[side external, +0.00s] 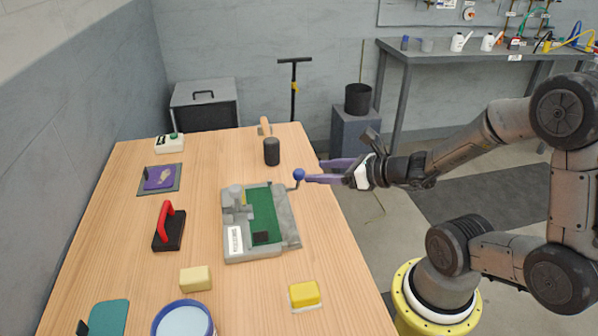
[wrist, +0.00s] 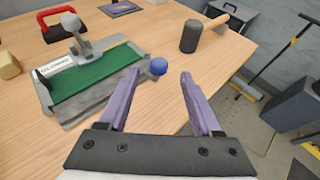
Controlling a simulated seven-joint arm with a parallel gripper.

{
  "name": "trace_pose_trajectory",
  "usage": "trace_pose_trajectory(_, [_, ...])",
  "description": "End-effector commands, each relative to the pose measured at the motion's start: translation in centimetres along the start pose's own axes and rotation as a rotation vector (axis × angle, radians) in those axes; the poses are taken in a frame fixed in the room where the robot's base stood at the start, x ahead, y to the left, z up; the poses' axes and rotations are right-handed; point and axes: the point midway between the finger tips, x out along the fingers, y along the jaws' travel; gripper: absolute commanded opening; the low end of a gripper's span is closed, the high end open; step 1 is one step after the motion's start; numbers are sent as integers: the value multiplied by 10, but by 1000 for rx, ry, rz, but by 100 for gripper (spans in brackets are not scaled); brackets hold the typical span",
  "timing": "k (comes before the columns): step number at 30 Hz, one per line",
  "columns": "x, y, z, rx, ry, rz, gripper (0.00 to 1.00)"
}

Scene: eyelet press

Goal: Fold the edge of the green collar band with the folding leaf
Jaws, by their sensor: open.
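The grey press (side external: 232,220) stands on the wooden table, with the green collar band (side external: 263,212) lying flat along its bed. The band also shows in the wrist view (wrist: 95,76). A grey strip, apparently the folding leaf (side external: 286,215), runs along the band's right side. A crank with a blue ball knob (side external: 299,175) sticks out at the far right corner. My gripper (side external: 314,170) is open, its purple fingers pointing at the knob. In the wrist view the knob (wrist: 158,66) appears between the fingertips, slightly beyond them; I cannot tell whether they touch.
The table's right edge lies below my gripper.

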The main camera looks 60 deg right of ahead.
Motion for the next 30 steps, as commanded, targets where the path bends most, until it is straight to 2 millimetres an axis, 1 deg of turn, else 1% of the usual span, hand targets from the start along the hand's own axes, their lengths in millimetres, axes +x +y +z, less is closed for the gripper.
trace_pose_trajectory(1, [8,2,-1,0,1,7,66])
trace_pose_trajectory(9, [46,2,-1,0,3,5,66])
trace_pose_trajectory(15, [64,1,-1,0,2,2,66])
trace_pose_trajectory(20, [69,1,-1,0,1,1,66])
trace_pose_trajectory(28, [70,1,-1,0,2,0,66])
trace_pose_trajectory(30, [70,1,-1,0,2,0,53])
